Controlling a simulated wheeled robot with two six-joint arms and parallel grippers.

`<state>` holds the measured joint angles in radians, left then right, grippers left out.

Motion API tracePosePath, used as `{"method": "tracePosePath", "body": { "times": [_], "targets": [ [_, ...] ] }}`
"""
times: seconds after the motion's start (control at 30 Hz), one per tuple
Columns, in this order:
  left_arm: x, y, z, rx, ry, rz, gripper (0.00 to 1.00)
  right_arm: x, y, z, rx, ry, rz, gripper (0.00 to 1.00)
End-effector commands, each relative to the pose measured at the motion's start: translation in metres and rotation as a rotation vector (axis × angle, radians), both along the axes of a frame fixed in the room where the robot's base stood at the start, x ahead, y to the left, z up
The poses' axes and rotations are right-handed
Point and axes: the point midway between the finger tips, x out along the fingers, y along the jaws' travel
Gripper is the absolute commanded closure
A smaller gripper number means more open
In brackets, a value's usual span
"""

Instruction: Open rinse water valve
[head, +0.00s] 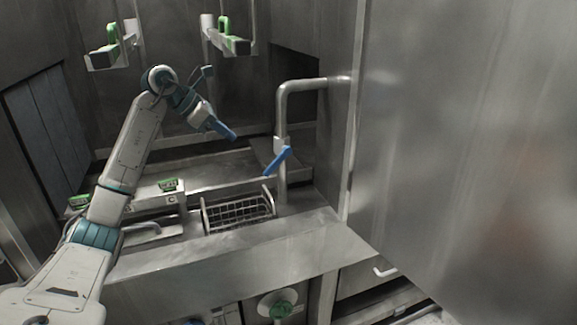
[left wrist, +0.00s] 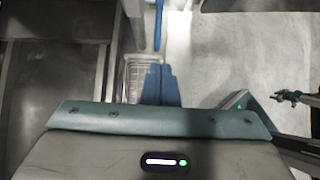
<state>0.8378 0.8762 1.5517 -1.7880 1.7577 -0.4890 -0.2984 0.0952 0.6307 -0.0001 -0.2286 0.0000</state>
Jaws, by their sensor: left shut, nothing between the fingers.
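The lever slants down to the left, across the pipe. My left gripper (head: 229,134) is shut and empty, its blue fingers pointing down and right. It is left of the lever and apart from it. In the left wrist view the shut fingertips (left wrist: 160,72) show below a thin blue bar (left wrist: 158,25), which looks like the lever. My right gripper is in neither view.
A wire basket (head: 238,213) sits in the sink counter below the valve. A large metal panel (head: 460,150) closes off the right side.

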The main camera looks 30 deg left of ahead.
Motion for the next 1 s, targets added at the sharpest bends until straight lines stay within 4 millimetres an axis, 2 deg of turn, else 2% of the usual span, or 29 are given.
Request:
{"method": "tracePosePath", "body": {
  "times": [0.1,0.33,0.7,1.0],
  "targets": [
    [-0.003,0.007,0.001,0.009,0.02,0.018,1.0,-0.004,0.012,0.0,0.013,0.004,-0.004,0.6],
    [0.015,-0.009,-0.022,0.006,0.021,0.015,1.0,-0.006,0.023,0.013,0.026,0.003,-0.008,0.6],
    [0.054,-0.043,-0.076,0.006,0.019,0.014,1.0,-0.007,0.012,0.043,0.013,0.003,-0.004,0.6],
    [0.067,-0.053,-0.099,0.009,0.018,0.014,1.0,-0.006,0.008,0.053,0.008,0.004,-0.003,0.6]
  ]
}}
